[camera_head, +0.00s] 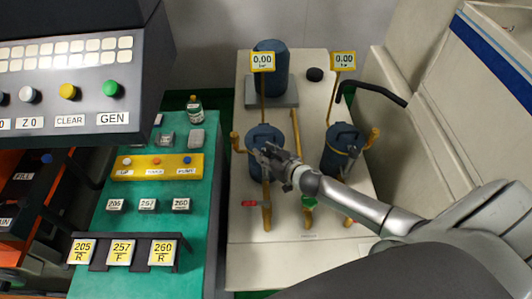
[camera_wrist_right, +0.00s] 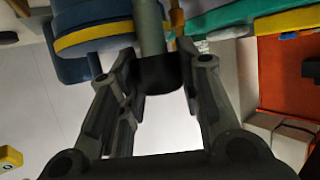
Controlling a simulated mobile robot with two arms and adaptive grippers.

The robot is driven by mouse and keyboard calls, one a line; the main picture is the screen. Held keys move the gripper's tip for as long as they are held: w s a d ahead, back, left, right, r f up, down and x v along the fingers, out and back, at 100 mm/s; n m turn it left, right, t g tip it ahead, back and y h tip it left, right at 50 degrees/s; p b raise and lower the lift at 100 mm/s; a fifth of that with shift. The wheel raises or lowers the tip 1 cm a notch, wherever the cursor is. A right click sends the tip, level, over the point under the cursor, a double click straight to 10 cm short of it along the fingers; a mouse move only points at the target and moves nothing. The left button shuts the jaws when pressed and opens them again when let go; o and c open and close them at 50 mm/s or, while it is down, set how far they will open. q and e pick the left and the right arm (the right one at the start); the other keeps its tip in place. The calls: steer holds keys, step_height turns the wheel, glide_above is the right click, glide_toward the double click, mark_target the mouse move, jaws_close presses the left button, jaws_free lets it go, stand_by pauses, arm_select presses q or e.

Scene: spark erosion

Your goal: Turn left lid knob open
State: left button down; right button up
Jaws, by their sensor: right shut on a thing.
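The left blue canister (camera_head: 262,137) stands on the pale bench, with brass pipes beside it. My right gripper (camera_head: 266,157) reaches in from the right and is at the front of this canister's top. In the right wrist view, the gripper's fingers (camera_wrist_right: 158,85) are closed around a dark cylindrical knob (camera_wrist_right: 158,74) on a grey-green rod (camera_wrist_right: 150,25). Blue round parts with a yellow band (camera_wrist_right: 95,35) show behind the rod. In the head view the knob is hidden by the gripper. My left gripper is in neither view.
A second blue canister (camera_head: 340,150) stands to the right, close to my right forearm. A red-handled valve (camera_head: 252,204) is in front. A green control table (camera_head: 140,215) is at left.

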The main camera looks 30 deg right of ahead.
steer(key=n+y, duration=0.1)
steer(key=n+g+y, duration=0.1)
steer(key=shift+w+d+r+n+y, duration=0.1)
steer(key=shift+w+d+n+y, duration=0.1)
steer(key=shift+n+y, duration=0.2)
steer(key=n+g+y+b, duration=0.1)
steer(key=n+y, duration=0.1)
steer(key=shift+n+g+y, duration=0.3)
steer(key=shift+n+y, duration=0.1)
steer(key=n+g+y+b, duration=0.2)
steer(key=n+g+b, duration=0.1)
steer(key=b, duration=0.3)
steer(key=n+g+y+b, duration=0.2)
steer(key=n+g+b, duration=0.1)
steer(key=b, duration=0.2)
steer(key=n+g+y+b, duration=0.1)
steer(key=n+g+b, duration=0.2)
steer(key=b, duration=0.3)
steer(key=shift+a+f+n+g+y+b, duration=0.15)
steer(key=shift+f+n+g+y+b, duration=0.15)
steer(key=shift+f+n+g+y, duration=0.1)
steer(key=shift+s+r+n+g+b, duration=0.1)
steer(key=shift+r+n+g+b, duration=0.2)
steer(key=shift+n+g+b, duration=0.65)
steer(key=shift+m+t, duration=0.25)
steer(key=shift+m, duration=0.1)
steer(key=o, duration=1)
steer(key=shift+a, duration=0.1)
steer(key=shift+o, duration=0.2)
